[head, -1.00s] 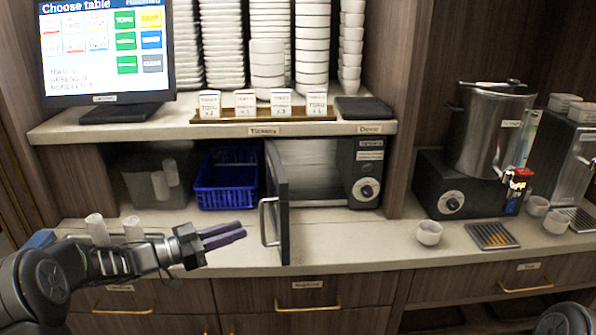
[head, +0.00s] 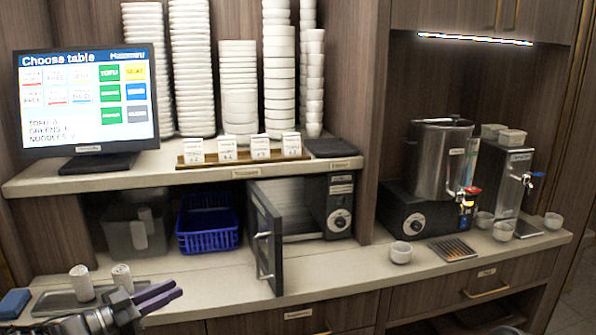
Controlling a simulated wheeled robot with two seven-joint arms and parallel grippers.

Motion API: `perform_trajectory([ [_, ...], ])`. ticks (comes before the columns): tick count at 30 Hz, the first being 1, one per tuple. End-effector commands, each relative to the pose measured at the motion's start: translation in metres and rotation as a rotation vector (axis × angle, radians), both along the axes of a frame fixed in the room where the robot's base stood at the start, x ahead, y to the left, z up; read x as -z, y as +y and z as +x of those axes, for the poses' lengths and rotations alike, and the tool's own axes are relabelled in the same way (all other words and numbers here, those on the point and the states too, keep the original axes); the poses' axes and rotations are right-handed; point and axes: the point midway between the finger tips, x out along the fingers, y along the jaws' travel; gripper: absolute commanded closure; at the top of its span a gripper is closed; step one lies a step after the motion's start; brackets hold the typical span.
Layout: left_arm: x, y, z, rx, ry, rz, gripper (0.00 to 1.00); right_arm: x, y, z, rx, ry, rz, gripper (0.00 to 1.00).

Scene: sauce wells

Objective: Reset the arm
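My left gripper (head: 160,296) is at the lower left in the head view, low in front of the counter. Its two purple fingers lie close together, point right and slightly up, and hold nothing I can see. The rest of the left arm is mostly cut off by the bottom edge. My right gripper is not in view; only a small dark bit of my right arm shows at the bottom edge, right of centre.
A microwave (head: 341,205) stands with its door (head: 267,240) open toward me, right of my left gripper. A blue basket (head: 207,225) and a boiler (head: 441,160) stand farther back.

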Motion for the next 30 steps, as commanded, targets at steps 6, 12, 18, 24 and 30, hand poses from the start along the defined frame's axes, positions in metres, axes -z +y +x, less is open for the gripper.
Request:
perform_trajectory([
  [6, 0.015, 0.019, 0.019, -0.162, 0.004, 0.003, 0.8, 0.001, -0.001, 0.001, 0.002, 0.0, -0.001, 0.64],
  [12, 0.066, 0.03, 0.03, -0.355, 0.112, -0.027, 0.8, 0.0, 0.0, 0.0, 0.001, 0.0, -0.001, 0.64],
  [18, 0.164, 0.01, 0.013, -0.532, 0.377, -0.055, 0.8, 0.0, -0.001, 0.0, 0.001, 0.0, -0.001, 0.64],
  [24, 0.287, -0.053, -0.065, -0.622, 0.794, -0.043, 0.8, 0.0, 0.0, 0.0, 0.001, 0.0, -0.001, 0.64],
  [30, 0.368, -0.13, -0.188, -0.611, 1.208, 0.009, 0.8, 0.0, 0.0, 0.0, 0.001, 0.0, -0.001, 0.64],
])
